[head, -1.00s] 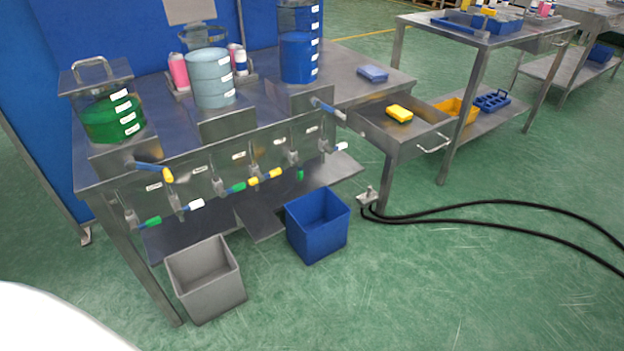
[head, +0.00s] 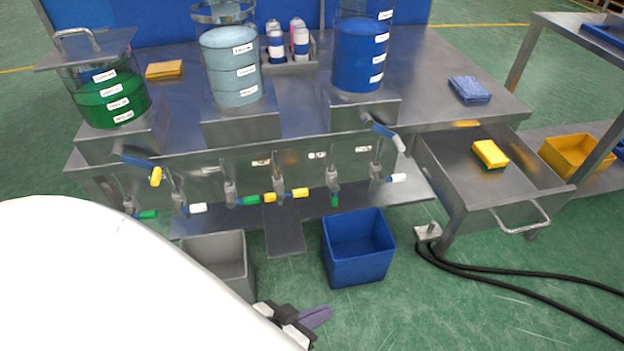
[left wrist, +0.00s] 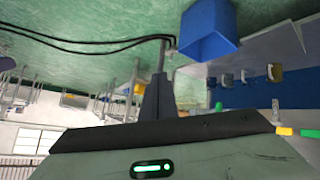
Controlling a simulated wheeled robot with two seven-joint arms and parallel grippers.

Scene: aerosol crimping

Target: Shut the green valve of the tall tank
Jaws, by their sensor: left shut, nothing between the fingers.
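Three clear tanks stand along the bench: one with green liquid (head: 100,100), one with pale blue liquid (head: 232,75) and one with dark blue liquid (head: 358,62). The dark blue one looks tall; its top is cut off. Below the bench front hang several valves. A green handle (head: 335,199) under the dark blue tank's side points down. Other green handles, at the middle left (head: 250,200) and far left (head: 147,214), lie sideways. My left gripper (head: 318,318) is low, in front of the bins, shut and empty, apart from the valves. It also shows in the left wrist view (left wrist: 158,85).
A grey bin (head: 222,262) and a blue bin (head: 357,250) stand on the floor below the valves. An open drawer (head: 470,200) with a sponge (head: 490,154) juts out at right. Black hoses (head: 500,272) cross the floor.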

